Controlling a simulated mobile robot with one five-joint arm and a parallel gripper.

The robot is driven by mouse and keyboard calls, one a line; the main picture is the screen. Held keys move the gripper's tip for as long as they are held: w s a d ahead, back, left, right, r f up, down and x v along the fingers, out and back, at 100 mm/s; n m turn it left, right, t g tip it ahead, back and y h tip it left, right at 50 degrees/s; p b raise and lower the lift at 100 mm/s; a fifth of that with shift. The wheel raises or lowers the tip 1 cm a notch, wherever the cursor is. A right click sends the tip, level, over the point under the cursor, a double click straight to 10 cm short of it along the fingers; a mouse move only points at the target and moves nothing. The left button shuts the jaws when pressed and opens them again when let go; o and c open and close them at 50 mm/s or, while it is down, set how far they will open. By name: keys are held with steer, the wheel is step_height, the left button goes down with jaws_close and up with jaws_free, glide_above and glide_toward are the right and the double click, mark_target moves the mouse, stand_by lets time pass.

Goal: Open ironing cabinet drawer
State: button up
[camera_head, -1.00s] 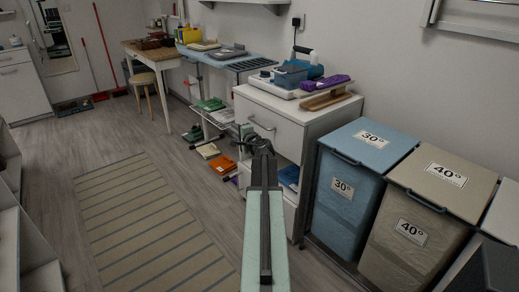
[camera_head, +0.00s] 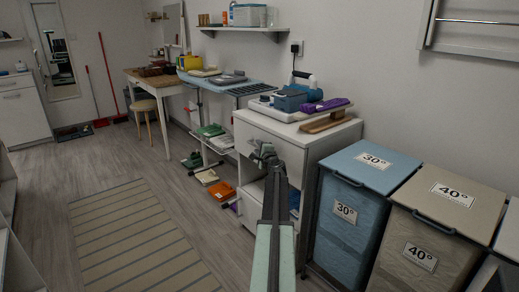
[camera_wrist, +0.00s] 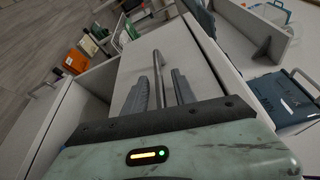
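The white ironing cabinet (camera_head: 325,146) stands right of centre in the head view. Its top drawer front (camera_head: 277,135) looks shut. In the wrist view the pale drawer front (camera_wrist: 205,75) fills the middle, with a curved metal handle (camera_wrist: 120,38) on it. My gripper (camera_head: 263,153) is in front of the drawer front and hides part of it. I see nothing held.
An iron (camera_head: 293,98) and a wooden sleeve board (camera_head: 325,122) are on the cabinet top. A blue laundry bin (camera_head: 347,212) and a beige bin (camera_head: 415,250) stand close on the right. A striped rug (camera_head: 135,240) lies on clear floor to the left.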

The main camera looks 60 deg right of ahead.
jaws_close()
stand_by(1.4)
